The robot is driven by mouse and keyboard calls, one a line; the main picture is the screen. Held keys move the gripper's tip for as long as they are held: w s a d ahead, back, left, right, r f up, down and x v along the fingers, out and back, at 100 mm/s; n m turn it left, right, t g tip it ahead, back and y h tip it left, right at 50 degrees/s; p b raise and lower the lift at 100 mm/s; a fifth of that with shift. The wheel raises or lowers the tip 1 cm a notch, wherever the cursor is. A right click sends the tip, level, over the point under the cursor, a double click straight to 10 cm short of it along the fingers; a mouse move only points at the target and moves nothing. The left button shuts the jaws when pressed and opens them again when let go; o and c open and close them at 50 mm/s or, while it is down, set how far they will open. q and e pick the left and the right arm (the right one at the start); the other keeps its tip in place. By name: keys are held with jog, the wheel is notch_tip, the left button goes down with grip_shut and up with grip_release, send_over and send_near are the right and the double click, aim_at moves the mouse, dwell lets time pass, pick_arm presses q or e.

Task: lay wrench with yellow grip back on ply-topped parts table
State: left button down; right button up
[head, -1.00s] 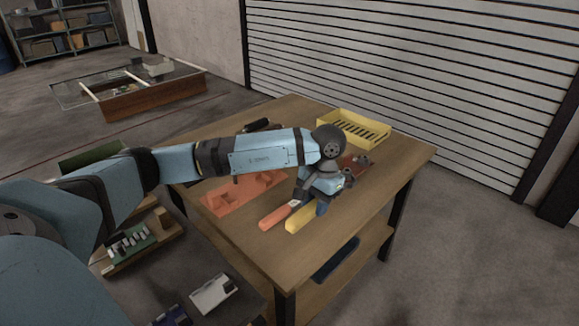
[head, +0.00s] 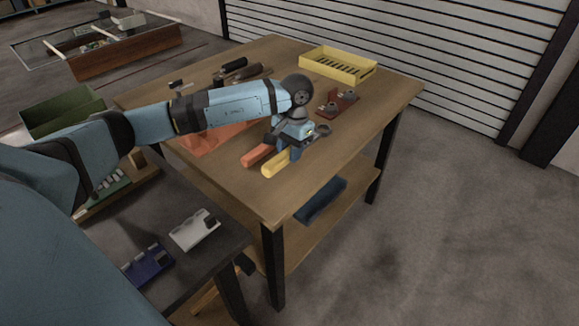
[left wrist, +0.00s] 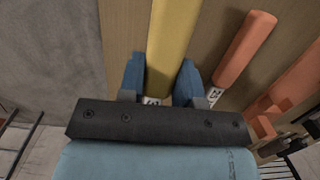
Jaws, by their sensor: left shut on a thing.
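The wrench with yellow grip (head: 276,163) is on or just above the ply-topped parts table (head: 330,178), near its front part. Its open metal head (head: 322,131) shows beyond my left gripper (head: 289,143). My left gripper is shut on the wrench, with the fingers on either side of it. In the left wrist view, the yellow grip (left wrist: 172,45) runs between the blue fingers (left wrist: 160,85). I cannot tell whether the wrench touches the tabletop. My right gripper is not in view.
An orange-gripped tool (head: 258,155) lies close beside the wrench. An orange holder (head: 215,138) is partly hidden behind my arm. A red-brown bracket (head: 337,103) and a yellow tray (head: 338,65) lie farther back. A dark bench (head: 215,245) stands at front left.

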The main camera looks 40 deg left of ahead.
aim_at(289, 176)
pick_arm(q)
jog(key=shift+f, duration=3.15)
jog(key=shift+f+b, duration=0.2)
jog(key=shift+b, duration=0.2)
jog(key=c, duration=0.8)
grip_release()
jog(key=shift+r, duration=0.15)
jog(key=r, duration=0.4)
jog(key=w+r, duration=0.1)
jog(key=r, duration=0.3)
jog(key=r+p, duration=0.1)
jog(key=r, duration=0.3)
jog(key=shift+w, duration=0.3)
